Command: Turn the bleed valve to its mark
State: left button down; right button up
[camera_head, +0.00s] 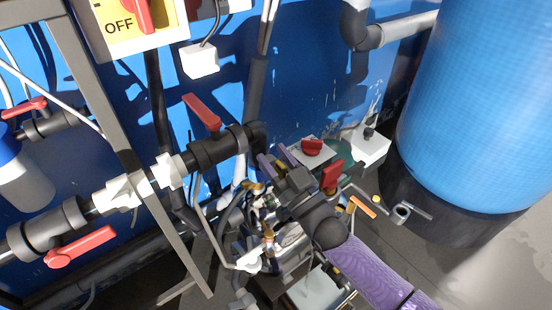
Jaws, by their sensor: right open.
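My right gripper (273,159) reaches in from the lower right on a purple arm. Its two purple fingers are spread apart with nothing seen between them. A red knob (312,147) on a pale plate is just right of the fingers in the picture. A red upright handle (332,175) stands right of the gripper body. I cannot tell which of these is the bleed valve, and no mark is readable. The gripper and its wrist hide part of the fittings below. My left gripper is not in view.
A dark pipe with a red lever (202,112) runs left of the gripper. Another red lever (80,246) is at lower left. A grey frame post (120,150) crosses the left side. A large blue tank (480,100) stands at right. Crowded hoses and fittings lie below the gripper.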

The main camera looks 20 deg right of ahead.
jog(key=shift+c, duration=0.4)
grip_shut()
